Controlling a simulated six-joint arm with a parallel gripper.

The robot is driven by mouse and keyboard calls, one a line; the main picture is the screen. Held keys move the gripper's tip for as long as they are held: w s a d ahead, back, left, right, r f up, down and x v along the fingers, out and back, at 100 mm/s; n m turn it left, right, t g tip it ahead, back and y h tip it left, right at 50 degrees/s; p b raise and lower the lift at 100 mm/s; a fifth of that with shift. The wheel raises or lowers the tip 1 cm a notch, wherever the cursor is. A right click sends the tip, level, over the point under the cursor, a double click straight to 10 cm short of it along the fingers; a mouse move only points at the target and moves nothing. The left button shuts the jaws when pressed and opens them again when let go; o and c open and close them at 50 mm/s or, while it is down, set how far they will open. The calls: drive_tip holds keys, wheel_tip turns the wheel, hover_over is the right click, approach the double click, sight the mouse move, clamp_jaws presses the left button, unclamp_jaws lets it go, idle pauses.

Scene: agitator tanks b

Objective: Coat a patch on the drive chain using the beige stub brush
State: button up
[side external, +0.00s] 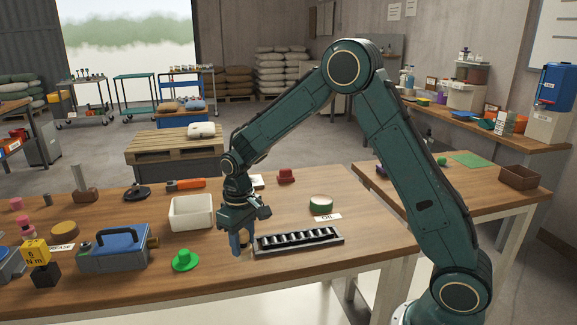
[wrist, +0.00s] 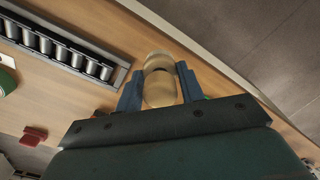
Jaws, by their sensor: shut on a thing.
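My gripper (side external: 238,244) is low over the front of the wooden table, its blue fingers pointing down. In the wrist view, the fingers (wrist: 159,88) are shut on the beige stub brush (wrist: 160,87), a rounded beige piece between them. In the side view the brush is mostly hidden by the fingers. The drive chain (side external: 298,239) is a row of pale rollers in a dark frame, lying just right of my gripper. It also shows at the upper left of the wrist view (wrist: 62,48), apart from the brush.
A green hat-shaped thing (side external: 185,261) and a white bin (side external: 191,213) stand left of my gripper. A round green-and-white tin (side external: 320,203) sits behind the chain by an "OIL" label (side external: 328,217). A blue toolbox-like case (side external: 115,249) is farther left. The table's front edge is close.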

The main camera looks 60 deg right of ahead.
drive_tip(key=s+d+r, duration=0.1)
drive_tip(key=d+r, duration=0.1)
drive_tip(key=d, duration=1.7)
drive_tip(key=s+d+r, duration=0.2)
drive_tip(key=d, duration=1.7)
drive_tip(key=shift+s+r, duration=0.15)
drive_tip(key=shift+r, duration=0.25)
drive_tip(key=shift+f, duration=0.15)
drive_tip(key=shift+f, duration=2.8)
drive_tip(key=shift+f, duration=0.65)
drive_tip(key=shift+r, duration=0.1)
wheel_tip(320, 180, up, 7)
